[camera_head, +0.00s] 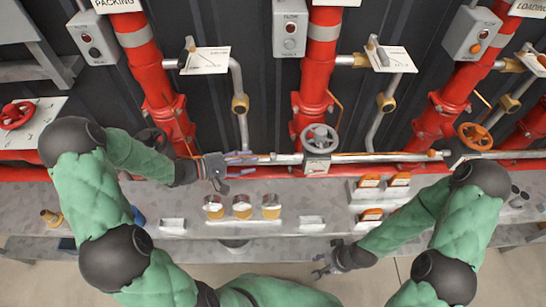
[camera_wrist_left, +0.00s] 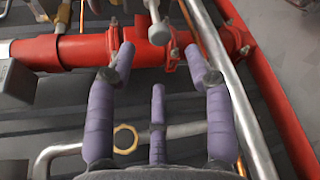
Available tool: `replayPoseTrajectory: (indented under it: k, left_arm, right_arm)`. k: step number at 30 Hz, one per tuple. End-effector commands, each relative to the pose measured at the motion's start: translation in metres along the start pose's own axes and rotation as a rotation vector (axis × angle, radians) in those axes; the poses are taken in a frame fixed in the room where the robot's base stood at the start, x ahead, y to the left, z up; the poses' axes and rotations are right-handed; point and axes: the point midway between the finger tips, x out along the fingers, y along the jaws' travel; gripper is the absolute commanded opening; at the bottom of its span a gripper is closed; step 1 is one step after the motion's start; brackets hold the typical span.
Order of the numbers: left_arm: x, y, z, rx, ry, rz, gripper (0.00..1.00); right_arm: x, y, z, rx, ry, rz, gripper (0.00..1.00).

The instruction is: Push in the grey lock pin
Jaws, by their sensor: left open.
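My left gripper (camera_head: 248,163) is open, its purple fingers spread and empty in front of the red pipework above the grey bench. In the left wrist view the open fingers (camera_wrist_left: 160,68) point at a horizontal red pipe. A small grey pin-like part with a rounded end (camera_wrist_left: 159,33) stands in front of that pipe, beyond and between the fingertips, apart from them. I cannot tell for certain that it is the lock pin. I cannot make the pin out in the head view. My right gripper (camera_head: 322,265) hangs low at the bench's front edge, apparently open and empty.
A grey handwheel (camera_head: 320,139) and an orange handwheel (camera_head: 475,136) are on the pipework to the right. A bright metal pipe (camera_wrist_left: 225,75) runs close beside the right finger in the wrist view.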

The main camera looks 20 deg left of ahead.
Motion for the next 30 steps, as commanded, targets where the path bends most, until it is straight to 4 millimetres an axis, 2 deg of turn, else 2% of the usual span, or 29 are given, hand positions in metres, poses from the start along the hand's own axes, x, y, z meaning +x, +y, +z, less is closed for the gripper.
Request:
replayPoseTrajectory:
  k: [6, 12, 18, 27, 28, 30]
  left_arm:
    - [0.042, -0.003, -0.001, 0.003, -0.004, -0.001, 0.52]
    - [0.071, -0.003, -0.001, 0.003, -0.002, -0.001, 0.52]
    - [0.085, -0.001, -0.001, 0.003, 0.000, 0.000, 0.52]
    - [0.086, 0.000, 0.000, 0.001, 0.002, 0.001, 0.52]
    - [0.086, 0.000, 0.000, 0.001, 0.002, 0.001, 0.50]
    - [0.086, 0.000, 0.000, 0.001, 0.002, 0.001, 0.30]
  right_arm:
    - [0.019, 0.007, -0.001, 0.000, 0.000, 0.000, 0.40]
    - [0.030, 0.011, -0.001, 0.000, 0.000, 0.000, 0.40]
    - [0.035, 0.013, -0.001, 0.000, 0.000, 0.000, 0.40]
    - [0.035, 0.012, -0.001, 0.000, 0.000, 0.000, 0.40]
    - [0.035, 0.012, -0.001, 0.000, 0.000, 0.000, 0.40]
    - [0.035, 0.012, -0.001, 0.000, 0.000, 0.000, 0.40]
